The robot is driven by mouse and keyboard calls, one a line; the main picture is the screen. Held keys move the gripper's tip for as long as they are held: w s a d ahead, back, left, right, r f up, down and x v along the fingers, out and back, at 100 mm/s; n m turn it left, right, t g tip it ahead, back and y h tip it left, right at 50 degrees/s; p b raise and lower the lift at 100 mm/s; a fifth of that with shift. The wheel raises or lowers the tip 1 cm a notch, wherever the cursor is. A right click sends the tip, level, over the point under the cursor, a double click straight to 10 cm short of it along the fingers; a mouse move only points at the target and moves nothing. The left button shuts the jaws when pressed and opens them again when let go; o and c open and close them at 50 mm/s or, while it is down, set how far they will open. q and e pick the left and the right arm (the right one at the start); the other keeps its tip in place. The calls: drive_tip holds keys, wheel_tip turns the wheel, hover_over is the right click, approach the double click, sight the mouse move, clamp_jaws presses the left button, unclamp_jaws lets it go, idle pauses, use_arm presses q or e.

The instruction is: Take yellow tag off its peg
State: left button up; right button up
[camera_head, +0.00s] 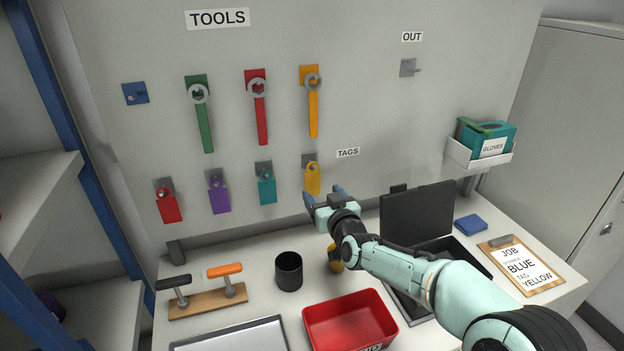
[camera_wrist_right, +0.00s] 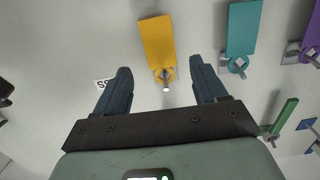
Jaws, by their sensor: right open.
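The yellow tag (camera_head: 312,182) hangs from its peg on the wall board, the rightmost in the row of tags. It also shows in the right wrist view (camera_wrist_right: 157,42), upside down, with its ring around a small peg. My right gripper (camera_head: 324,193) is open just below and in front of the tag. In the right wrist view my right gripper (camera_wrist_right: 160,75) has one finger on each side of the tag's ring end. I cannot tell how deep the gap to the tag is. No touch shows. My left gripper is not in view.
A teal tag (camera_head: 266,187), a purple tag (camera_head: 219,197) and a red tag (camera_head: 168,206) hang to the left. Wrenches hang above. A black cup (camera_head: 289,271), a red bin (camera_head: 313,326) and a job card (camera_head: 521,267) are on the bench below.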

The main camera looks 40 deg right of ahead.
sight(313, 180)
drive_tip(key=x, duration=0.4)
drive_tip(key=shift+w+d+f+p, duration=0.1)
drive_tip(key=shift+w+p, duration=0.2)
drive_tip(key=shift+w, duration=0.1)
drive_tip(key=shift+w+d, duration=0.2)
drive_tip(key=shift+w, duration=0.35)
drive_tip(key=c, duration=0.9)
drive_tip(key=shift+o, duration=0.2)
drive_tip(key=shift+r, duration=0.35)
drive_tip(key=shift+s, duration=0.1)
